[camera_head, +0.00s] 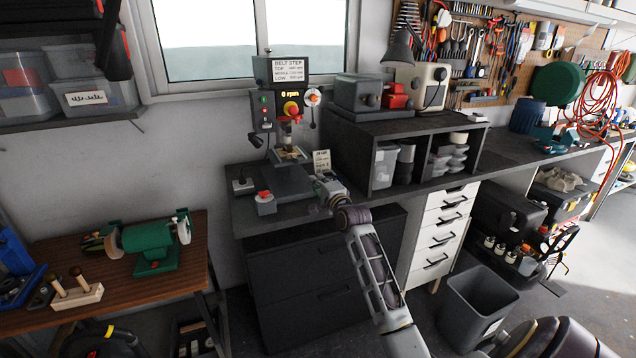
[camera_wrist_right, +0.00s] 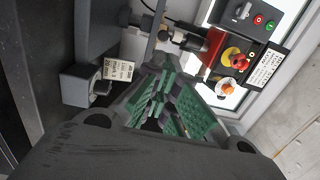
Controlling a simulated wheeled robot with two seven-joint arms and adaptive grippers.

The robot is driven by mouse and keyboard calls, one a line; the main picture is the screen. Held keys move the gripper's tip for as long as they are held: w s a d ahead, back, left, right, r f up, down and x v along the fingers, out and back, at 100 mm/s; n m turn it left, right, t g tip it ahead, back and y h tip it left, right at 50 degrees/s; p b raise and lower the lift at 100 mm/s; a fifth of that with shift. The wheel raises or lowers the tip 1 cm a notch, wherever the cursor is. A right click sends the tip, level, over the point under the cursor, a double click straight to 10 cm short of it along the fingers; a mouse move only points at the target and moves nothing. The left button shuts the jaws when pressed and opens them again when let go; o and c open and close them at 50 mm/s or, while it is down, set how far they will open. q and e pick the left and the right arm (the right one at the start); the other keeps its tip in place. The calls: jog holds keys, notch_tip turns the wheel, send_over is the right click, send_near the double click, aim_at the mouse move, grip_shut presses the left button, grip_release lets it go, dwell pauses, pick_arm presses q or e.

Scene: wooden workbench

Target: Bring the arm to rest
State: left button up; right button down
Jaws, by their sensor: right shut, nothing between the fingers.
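My right arm reaches up from the bottom of the head view to the drill press on the bench. My right gripper (camera_head: 322,184) is just right of the drill press base (camera_head: 288,184). In the right wrist view its green-padded fingers (camera_wrist_right: 164,104) are shut with nothing between them. The drill press (camera_head: 280,88) stands upright under the window; its red emergency button and control panel (camera_wrist_right: 247,44) also show in the wrist view. My left gripper is not in view.
A small box with a red button (camera_head: 265,203) sits left of the gripper. A small sign card (camera_head: 321,161) stands behind it. A dark shelf unit (camera_head: 408,130) rises close on the right. A green bench grinder (camera_head: 152,244) stands on the lower wooden table.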

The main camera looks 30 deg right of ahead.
dwell(0.5)
jog(key=shift+f, duration=0.1)
